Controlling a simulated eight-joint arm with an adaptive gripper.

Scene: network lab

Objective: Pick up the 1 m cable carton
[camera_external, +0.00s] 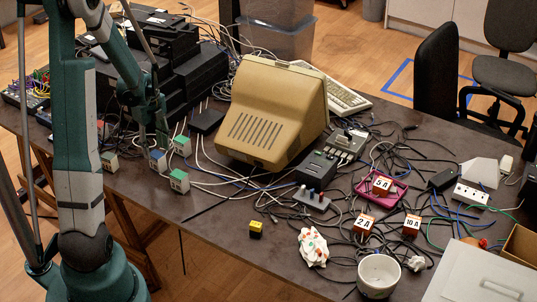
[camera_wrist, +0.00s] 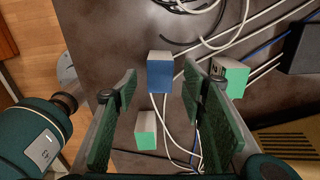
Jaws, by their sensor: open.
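A blue-topped carton (camera_external: 158,161) is below my gripper (camera_external: 150,122). In the wrist view the blue carton (camera_wrist: 160,76) appears between the open fingertips of my gripper (camera_wrist: 161,84), with nothing held. The wrist view shows two green ones (camera_wrist: 232,76) (camera_wrist: 146,131).
Loose cables run among the cartons. A beige monitor (camera_external: 270,110) stands to the right, with a black box (camera_external: 206,122) beside it. Stacked black equipment (camera_external: 180,60) lies behind. Orange labelled blocks (camera_external: 364,224), a white pot (camera_external: 379,274) and a yellow block (camera_external: 255,229) are farther right.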

